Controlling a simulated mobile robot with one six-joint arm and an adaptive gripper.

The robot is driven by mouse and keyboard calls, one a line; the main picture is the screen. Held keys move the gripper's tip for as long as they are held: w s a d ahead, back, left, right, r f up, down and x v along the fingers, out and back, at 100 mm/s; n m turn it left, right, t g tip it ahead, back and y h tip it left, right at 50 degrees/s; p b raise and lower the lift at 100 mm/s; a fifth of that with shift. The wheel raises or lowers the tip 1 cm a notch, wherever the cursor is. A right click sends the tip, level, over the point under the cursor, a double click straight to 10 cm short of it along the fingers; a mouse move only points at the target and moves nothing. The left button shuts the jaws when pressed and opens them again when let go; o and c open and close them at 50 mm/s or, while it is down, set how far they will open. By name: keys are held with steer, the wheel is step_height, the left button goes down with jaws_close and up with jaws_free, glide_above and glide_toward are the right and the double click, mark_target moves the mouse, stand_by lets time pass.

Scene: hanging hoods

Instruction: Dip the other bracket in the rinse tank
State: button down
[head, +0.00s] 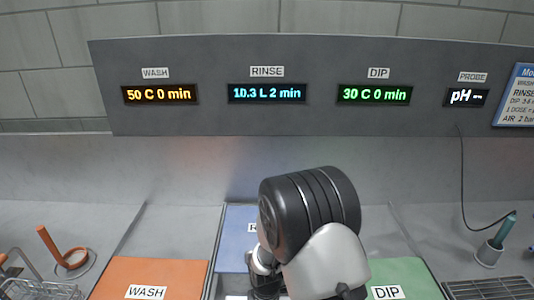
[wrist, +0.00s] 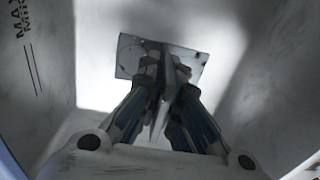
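In the wrist view, my gripper (wrist: 165,75) is shut on a grey metal bracket (wrist: 130,56). One upright flange sits between the fingers, and a flat plate with small holes spreads beyond the fingertips. The gripper and bracket point down inside a pale-walled tank (wrist: 245,85) with a MAX/MIN mark on its left wall. I cannot tell whether the bracket is below a liquid surface. In the head view, my arm covers much of the blue rinse panel (head: 237,235), and the gripper's fingers and the bracket are hidden.
The orange WASH panel (head: 150,275) lies left and the green DIP panel (head: 400,278) right. The rinse display (head: 267,93) reads 10.3 L 2 min. A wire basket (head: 40,289) and orange-handled tool (head: 48,242) are at far left. A probe in a cup (head: 490,254) and dark grate (head: 490,289) are at right.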

step_height(320, 180, up, 14)
steer(key=p, duration=0.9)
steer(key=shift+r+p, duration=0.1)
steer(key=shift+p, duration=0.2)
steer(key=shift+r, duration=0.1)
stand_by(0.6)
